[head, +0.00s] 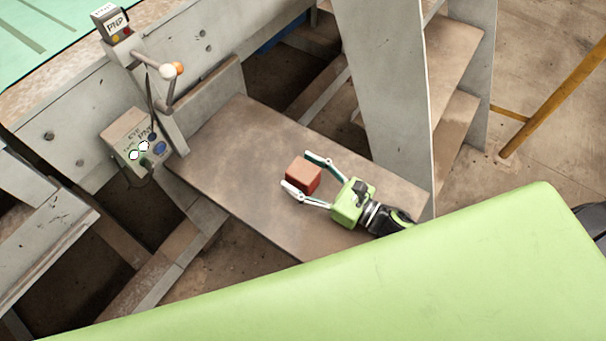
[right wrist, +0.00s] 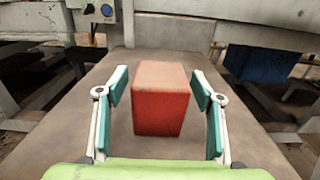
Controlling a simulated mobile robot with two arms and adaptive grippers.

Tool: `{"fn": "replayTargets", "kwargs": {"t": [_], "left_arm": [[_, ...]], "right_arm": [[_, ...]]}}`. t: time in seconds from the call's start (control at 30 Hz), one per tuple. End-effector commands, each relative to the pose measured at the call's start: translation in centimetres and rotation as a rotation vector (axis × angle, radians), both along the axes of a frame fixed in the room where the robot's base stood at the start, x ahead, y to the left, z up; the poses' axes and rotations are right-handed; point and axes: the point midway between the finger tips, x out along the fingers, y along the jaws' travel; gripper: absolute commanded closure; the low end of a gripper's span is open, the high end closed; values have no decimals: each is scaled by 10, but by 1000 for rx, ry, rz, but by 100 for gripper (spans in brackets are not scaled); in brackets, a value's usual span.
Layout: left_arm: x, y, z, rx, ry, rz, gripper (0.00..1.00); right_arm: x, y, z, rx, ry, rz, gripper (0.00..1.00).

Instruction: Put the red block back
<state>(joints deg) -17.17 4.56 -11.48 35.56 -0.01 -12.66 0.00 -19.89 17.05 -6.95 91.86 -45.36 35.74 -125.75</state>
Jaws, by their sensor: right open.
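The red block (head: 303,174) sits on a brown board (head: 240,150) in the head view. In the right wrist view the red block (right wrist: 161,100) stands upright on the board, in the middle of the picture. My right gripper (head: 302,170) is open, with one finger on each side of the block. In the right wrist view the fingers of my right gripper (right wrist: 160,92) show a gap to the block on both sides. My left gripper is not in view.
A grey control box (head: 138,142) with buttons and a lever with an orange knob (head: 178,68) stand at the board's far left. A tall grey panel (head: 385,90) rises just behind the board. A yellow rail (head: 555,95) stands at the right.

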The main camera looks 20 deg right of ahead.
Motion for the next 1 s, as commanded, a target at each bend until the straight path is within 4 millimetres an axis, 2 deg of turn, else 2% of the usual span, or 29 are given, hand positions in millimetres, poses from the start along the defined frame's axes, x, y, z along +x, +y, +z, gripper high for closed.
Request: {"fn": "replayTargets", "kwargs": {"t": [0.13,0.17,0.33,0.77,0.87,1.0], "left_arm": [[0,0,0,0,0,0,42],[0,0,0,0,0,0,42],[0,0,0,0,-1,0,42],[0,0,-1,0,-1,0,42],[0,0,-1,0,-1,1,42],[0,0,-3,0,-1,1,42]], "right_arm": [[0,0,0,0,0,0,39],[0,0,0,0,0,0,42],[0,0,0,0,0,0,85],[0,0,4,0,-3,1,85],[-1,0,11,-1,-3,2,85],[-1,0,32,-2,-7,4,85]]}}
